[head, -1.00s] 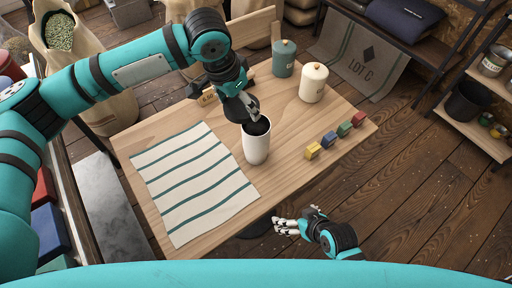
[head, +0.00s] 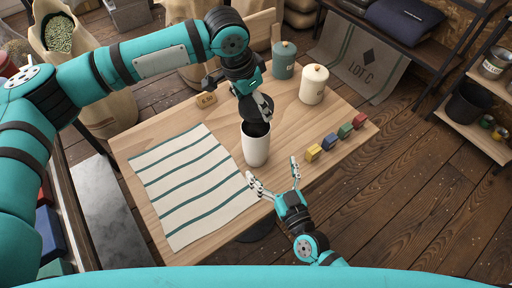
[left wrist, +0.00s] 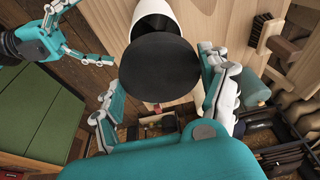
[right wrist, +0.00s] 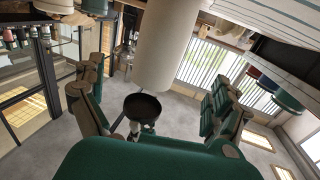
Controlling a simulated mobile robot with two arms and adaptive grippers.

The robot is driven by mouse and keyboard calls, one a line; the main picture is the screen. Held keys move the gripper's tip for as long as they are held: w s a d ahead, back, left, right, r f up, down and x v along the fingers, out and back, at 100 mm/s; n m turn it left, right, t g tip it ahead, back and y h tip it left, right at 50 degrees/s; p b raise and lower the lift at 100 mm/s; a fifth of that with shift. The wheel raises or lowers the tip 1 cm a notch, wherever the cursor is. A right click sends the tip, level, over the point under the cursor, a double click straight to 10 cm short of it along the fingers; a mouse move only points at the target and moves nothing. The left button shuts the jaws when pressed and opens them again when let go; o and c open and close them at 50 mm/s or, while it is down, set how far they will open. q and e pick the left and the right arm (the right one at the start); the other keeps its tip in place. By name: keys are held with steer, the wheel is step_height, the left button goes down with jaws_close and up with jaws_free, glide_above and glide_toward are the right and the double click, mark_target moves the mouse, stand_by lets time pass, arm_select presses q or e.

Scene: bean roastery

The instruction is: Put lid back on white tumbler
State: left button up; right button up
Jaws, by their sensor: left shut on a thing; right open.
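The white tumbler (head: 256,150) stands upright on the wooden table, its dark mouth facing up. My left gripper (head: 258,110) is shut on the round black lid (left wrist: 160,68), just above and behind the tumbler's mouth. In the left wrist view the lid hides part of the tumbler (left wrist: 152,14); lid and rim look apart, but the exact gap is hard to tell. My right gripper (head: 272,178) is open at the table's front edge, fingers spread towards the tumbler. In the right wrist view the tumbler (right wrist: 166,45) rises between and beyond its open fingers.
A striped cloth (head: 190,185) lies left of the tumbler. Several coloured blocks (head: 329,141) stand in a row at right. A cream canister (head: 313,85) and a teal canister (head: 284,60) stand at the back.

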mark_target(251, 129)
stand_by(0.3)
steer(key=x, duration=1.2)
steer(key=shift+c, duration=0.4)
steer(key=c, duration=1.6)
